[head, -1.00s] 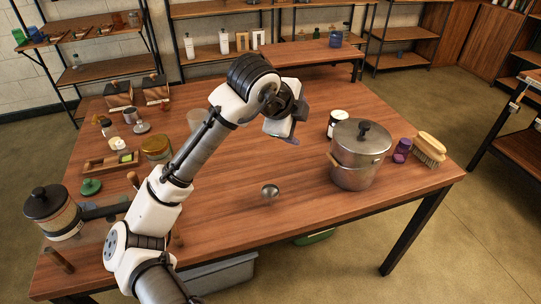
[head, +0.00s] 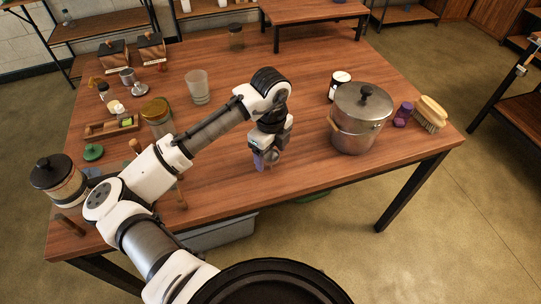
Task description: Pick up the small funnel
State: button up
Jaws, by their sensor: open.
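The small funnel appears to be the small silvery metal piece (head: 275,157) on the table near its front edge, left of the big pot. My gripper (head: 265,161) points down right at it, and its fingers hide part of it. The gripper is open. I cannot tell from this view whether the fingers are around the funnel or just in front of it.
A large metal pot (head: 361,118) with a lid stands to the right, with a white jar (head: 340,85) behind it. A purple jar (head: 403,114) and a brush (head: 431,113) are farther right. A clear glass (head: 198,87) and an amber-lidded jar (head: 157,117) stand to the left.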

aim_at(271, 155)
jog(key=f, duration=0.1)
jog(key=f+p, duration=0.1)
jog(key=f, duration=0.2)
jog(key=shift+w+f, duration=0.25)
jog(key=shift+f, duration=0.15)
jog(key=c, duration=1)
jog(key=shift+r, duration=0.1)
jog(key=shift+c, duration=0.2)
